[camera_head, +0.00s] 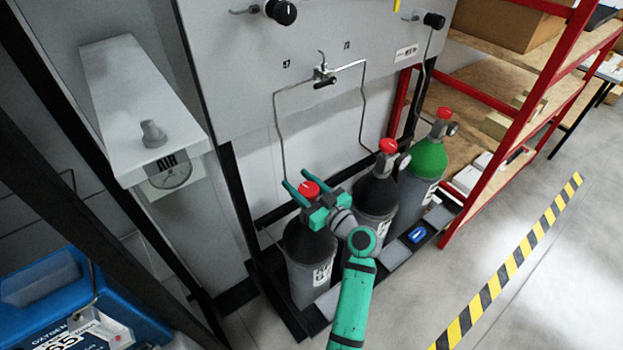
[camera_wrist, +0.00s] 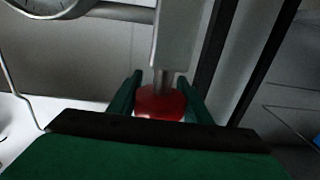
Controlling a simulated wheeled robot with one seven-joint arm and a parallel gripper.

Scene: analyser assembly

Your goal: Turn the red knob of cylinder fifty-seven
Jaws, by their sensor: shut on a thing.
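Three gas cylinders with red knobs stand in a row below a grey panel. The nearest cylinder (camera_head: 304,250) is dark on top and grey below, with a white label too small to read for certain. Its red knob (camera_head: 309,190) sits between the two green fingers of my gripper (camera_head: 296,179). In the wrist view the red knob (camera_wrist: 160,103) fills the space between the fingers, and my gripper (camera_wrist: 160,85) is shut on it. The knob's lower part is hidden by the gripper body. I cannot tell how far the knob is turned.
A second dark cylinder (camera_head: 375,198) and a green-topped cylinder (camera_head: 424,165) stand close to the right. Thin pipes (camera_head: 281,125) hang from the panel (camera_head: 240,70). A white gauge box (camera_head: 140,100) and blue case (camera_head: 70,300) are left.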

